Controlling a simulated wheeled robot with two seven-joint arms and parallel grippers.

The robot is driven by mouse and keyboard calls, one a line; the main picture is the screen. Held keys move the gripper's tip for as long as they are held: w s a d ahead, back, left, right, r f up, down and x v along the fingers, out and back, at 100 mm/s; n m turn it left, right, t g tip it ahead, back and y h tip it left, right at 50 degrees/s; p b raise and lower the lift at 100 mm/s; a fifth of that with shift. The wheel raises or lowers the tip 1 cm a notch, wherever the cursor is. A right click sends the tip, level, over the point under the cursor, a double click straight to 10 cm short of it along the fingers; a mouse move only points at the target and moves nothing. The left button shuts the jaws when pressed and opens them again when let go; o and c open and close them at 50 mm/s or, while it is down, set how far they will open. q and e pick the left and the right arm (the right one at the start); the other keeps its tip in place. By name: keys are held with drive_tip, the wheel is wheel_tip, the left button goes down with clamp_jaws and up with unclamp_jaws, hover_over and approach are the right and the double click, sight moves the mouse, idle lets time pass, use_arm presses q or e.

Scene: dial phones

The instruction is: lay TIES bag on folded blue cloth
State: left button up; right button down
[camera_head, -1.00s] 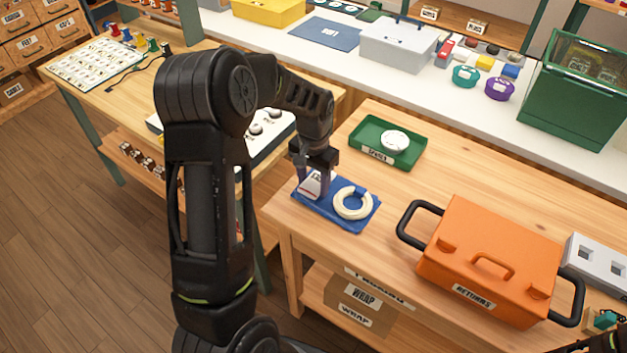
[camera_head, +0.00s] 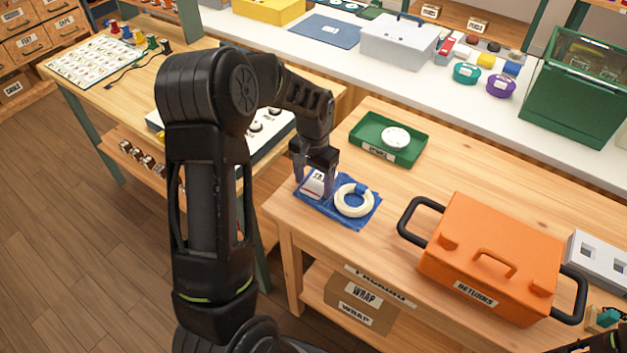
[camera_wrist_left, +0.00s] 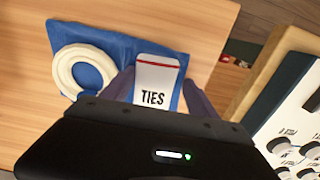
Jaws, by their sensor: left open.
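The white TIES bag (camera_head: 317,184) with a red stripe lies on the left part of the folded blue cloth (camera_head: 345,221). In the left wrist view the bag (camera_wrist_left: 156,82) shows its TIES label, and the cloth (camera_wrist_left: 125,50) spreads under it. My left gripper (camera_head: 314,186) is open, pointing down, with one finger on each side of the bag. In the left wrist view the gripper (camera_wrist_left: 158,92) shows gaps of blue beside the bag; its lower end is hidden by my wrist. Only a dark part of my right arm shows at the bottom right corner.
An orange RETURNS case (camera_head: 490,255) stands to the right. Bare wood lies between the cloth and the case.

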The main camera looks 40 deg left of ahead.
sight(314, 181)
use_arm(q)
drive_tip(key=shift+r+p, duration=0.4)
drive_tip(key=shift+p, duration=0.05)
wheel_tip(314, 181, up, 12)
drive_tip(key=shift+r+b, duration=0.2)
drive_tip(key=shift+b, duration=0.25)
drive_tip(key=shift+f, duration=0.1)
idle(0.4)
